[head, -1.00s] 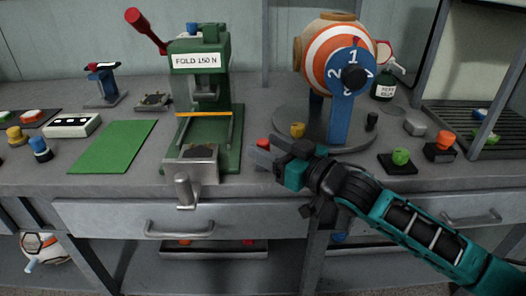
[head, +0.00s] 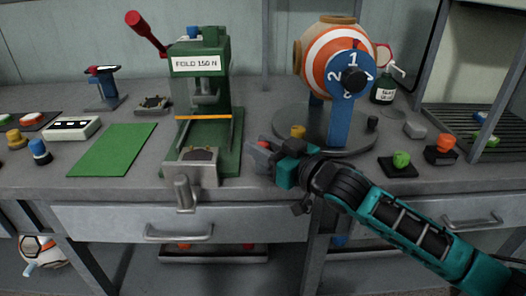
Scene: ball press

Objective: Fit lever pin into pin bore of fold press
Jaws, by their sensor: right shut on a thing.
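The green fold press (head: 236,128), labelled "FOLD 150 N", stands left of centre on the bench. Its lever (head: 149,35) with a red knob sticks up to the upper left. The pin bore cannot be made out at this size. My right gripper (head: 262,152) is to the right of the press base, low over the bench's front part. It is shut on a small red-topped piece (head: 263,144), probably the lever pin; the fingers hide most of it. My left gripper is not in view.
A striped ball on a blue stand (head: 339,122) with a round grey base is just behind my right gripper. A metal block with a front cylinder (head: 183,195) juts past the bench edge. A green mat (head: 112,150) lies left of the press.

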